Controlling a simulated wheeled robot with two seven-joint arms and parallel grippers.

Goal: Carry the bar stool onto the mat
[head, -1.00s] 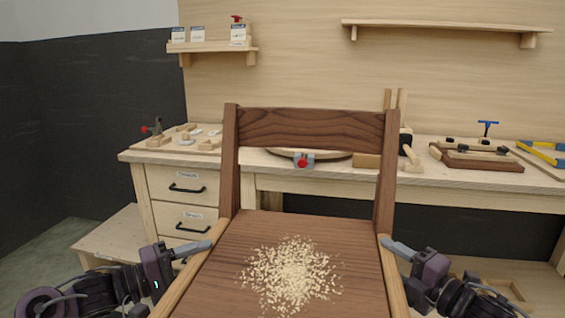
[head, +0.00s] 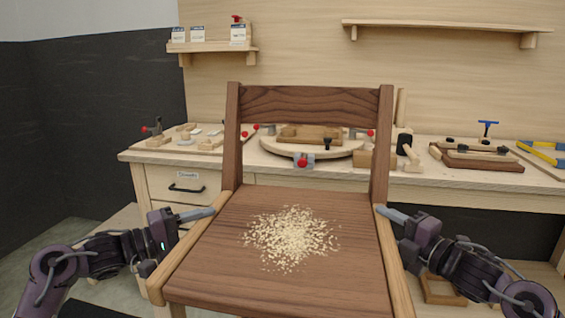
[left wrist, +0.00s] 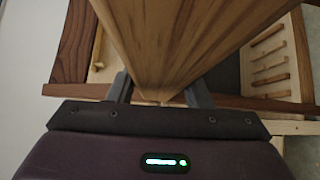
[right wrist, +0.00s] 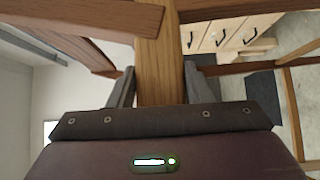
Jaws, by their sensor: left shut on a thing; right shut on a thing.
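The bar stool (head: 270,285) has a dark brown seat and backrest and lighter side rails. Its back faces the workbench, and a scatter of pale shavings (head: 290,238) lies on the seat. My left gripper (head: 212,212) is shut on the stool's left side; the left wrist view shows its fingers on either side of a light wooden part (left wrist: 165,50). My right gripper (head: 380,210) is shut on the right side; the right wrist view shows a light wooden post (right wrist: 160,75) between its fingers. The stool's feet are hidden in the head view. I cannot make out the mat for certain.
A workbench (head: 480,190) with drawers (head: 180,185) runs behind the stool, holding a round board (head: 312,146), clamps and a mallet (head: 408,150). Shelves (head: 445,25) hang on the wall above. Floor shows at the lower left.

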